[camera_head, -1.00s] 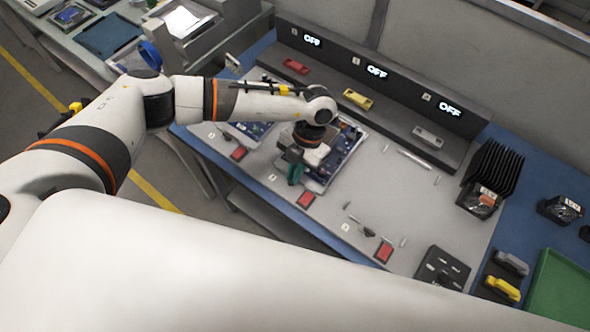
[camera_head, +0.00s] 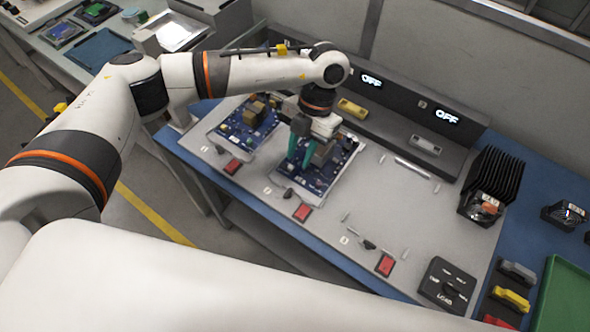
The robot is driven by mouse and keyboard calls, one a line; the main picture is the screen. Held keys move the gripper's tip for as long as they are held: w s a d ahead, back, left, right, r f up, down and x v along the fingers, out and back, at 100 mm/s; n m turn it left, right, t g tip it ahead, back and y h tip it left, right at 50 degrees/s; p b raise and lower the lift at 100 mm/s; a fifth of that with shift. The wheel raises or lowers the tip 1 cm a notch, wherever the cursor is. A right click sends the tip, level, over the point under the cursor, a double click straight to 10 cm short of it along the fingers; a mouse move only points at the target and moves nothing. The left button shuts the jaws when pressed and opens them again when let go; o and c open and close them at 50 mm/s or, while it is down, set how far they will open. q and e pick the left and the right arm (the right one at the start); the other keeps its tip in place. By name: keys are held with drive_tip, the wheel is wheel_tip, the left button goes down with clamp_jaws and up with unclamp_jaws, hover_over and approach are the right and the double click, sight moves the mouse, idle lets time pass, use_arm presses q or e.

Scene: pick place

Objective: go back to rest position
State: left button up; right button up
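My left arm reaches in from the left, and its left gripper (camera_head: 299,161) points down over the middle circuit board (camera_head: 326,178). Its two teal fingers show apart, with a narrow gap and nothing visible held between them. A grey block on the board stands just to the right of the fingers. Whether the fingertips touch the board I cannot tell. My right gripper is not in view.
A second blue board (camera_head: 247,124) lies to the left. A black finned rack (camera_head: 493,180), a dark button box (camera_head: 447,284) and a green tray (camera_head: 565,295) stand to the right. A console with "OFF" displays (camera_head: 447,116) runs along the back. Red buttons (camera_head: 303,212) line the front.

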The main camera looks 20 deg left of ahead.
use_arm(q)
drive_tip(key=shift+v, duration=1.1)
